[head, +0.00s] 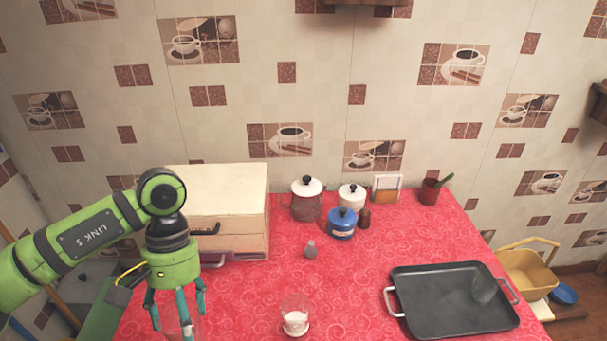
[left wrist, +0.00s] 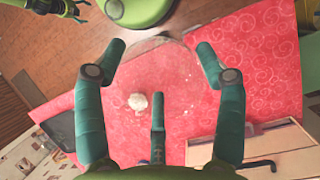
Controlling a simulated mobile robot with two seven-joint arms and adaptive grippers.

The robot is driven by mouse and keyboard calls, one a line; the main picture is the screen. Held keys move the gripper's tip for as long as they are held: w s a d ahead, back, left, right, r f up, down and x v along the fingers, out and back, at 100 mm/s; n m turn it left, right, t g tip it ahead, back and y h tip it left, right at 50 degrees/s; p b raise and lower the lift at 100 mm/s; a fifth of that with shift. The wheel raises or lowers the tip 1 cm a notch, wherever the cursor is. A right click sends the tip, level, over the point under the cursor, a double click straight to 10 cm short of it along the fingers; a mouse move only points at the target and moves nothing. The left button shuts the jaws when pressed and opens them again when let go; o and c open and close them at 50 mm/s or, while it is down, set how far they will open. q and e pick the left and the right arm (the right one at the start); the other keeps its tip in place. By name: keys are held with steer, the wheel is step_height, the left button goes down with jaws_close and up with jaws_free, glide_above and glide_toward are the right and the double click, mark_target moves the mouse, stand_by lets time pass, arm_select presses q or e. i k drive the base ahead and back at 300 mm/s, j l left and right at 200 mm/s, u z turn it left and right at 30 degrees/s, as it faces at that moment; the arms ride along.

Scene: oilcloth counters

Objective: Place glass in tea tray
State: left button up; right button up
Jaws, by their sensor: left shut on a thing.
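My left gripper (head: 176,312) points down at the front left of the red counter. It is shut on a clear glass (head: 182,329), faint and partly cut off by the bottom edge. In the left wrist view the fingers (left wrist: 160,85) stand around the glass's see-through rim (left wrist: 158,42). The dark tea tray (head: 440,312) with light handles lies at the counter's right. A clear glass (head: 485,290) shows in the tray's right part. Another glass (head: 295,318) with something white in it stands at the front middle. A green and black part, seemingly my right gripper (left wrist: 68,10), shows at a corner.
A wooden bread box (head: 228,215) stands behind my left arm. White-lidded jars (head: 307,202), a blue pot (head: 342,224) and a brown cup (head: 430,192) stand at the back. A small grey shaker (head: 311,250) stands mid-counter. Cloth between the front glass and tray is clear.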

mark_target(450, 301)
steer(key=z, duration=1)
steer(key=i+z, duration=0.35)
steer(key=z, duration=0.15)
steer(key=i+z, duration=0.35)
steer(key=z, duration=0.15)
